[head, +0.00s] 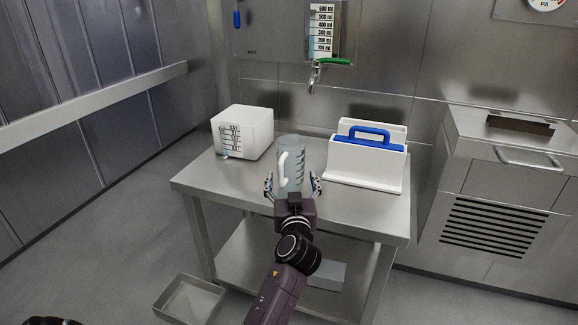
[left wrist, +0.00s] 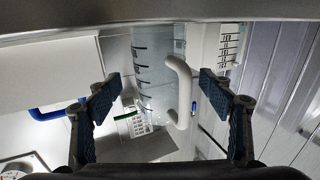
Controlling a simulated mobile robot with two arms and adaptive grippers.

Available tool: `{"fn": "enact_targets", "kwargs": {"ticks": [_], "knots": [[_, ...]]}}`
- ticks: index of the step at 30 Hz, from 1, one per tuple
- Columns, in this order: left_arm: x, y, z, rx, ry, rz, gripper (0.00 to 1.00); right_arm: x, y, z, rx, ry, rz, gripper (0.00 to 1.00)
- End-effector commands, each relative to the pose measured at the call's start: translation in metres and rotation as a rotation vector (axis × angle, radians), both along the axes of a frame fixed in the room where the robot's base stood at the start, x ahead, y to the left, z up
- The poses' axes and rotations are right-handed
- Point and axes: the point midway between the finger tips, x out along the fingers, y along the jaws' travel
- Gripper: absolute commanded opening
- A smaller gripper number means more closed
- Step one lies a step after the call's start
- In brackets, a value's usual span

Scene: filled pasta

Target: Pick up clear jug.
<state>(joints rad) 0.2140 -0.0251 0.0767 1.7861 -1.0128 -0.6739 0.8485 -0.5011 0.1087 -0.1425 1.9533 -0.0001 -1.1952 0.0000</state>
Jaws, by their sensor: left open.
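The clear jug (head: 296,160) stands upright on the steel table (head: 225,180), between a white box and a white caddy. It has dark measuring marks and a white handle on its left side. My left gripper (head: 292,187) is open at the jug's near side, one finger to each side of it. In the left wrist view the jug (left wrist: 150,62) and its handle (left wrist: 180,92) lie between the open, blue-padded fingers. I see no finger closed on the jug.
The white box (head: 245,131) with a printed scale stands left of the jug. The white caddy (head: 365,165) with a blue handle stands close on the right. A tap (head: 316,75) with a green lever is on the wall behind. A grey tray (head: 188,300) is low at the front left.

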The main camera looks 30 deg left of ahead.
Motion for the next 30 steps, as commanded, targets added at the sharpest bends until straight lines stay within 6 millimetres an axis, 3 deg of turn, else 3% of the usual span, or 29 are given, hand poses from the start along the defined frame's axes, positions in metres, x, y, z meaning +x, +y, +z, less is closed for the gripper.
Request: {"fn": "enact_targets", "kwargs": {"ticks": [10, 20, 30], "knots": [[0.039, 0.028, 0.000, 0.001, 0.001, 0.001, 0.74, 0.001, 0.000, 0.000, 0.000, -0.001, 0.000, 0.40], [0.044, 0.031, -0.001, -0.001, 0.002, 0.001, 0.73, 0.001, 0.000, 0.001, 0.000, 0.000, 0.000, 0.40], [0.044, 0.031, -0.001, -0.001, 0.002, 0.001, 0.35, 0.001, 0.001, 0.001, 0.000, -0.001, 0.000, 0.40]]}}
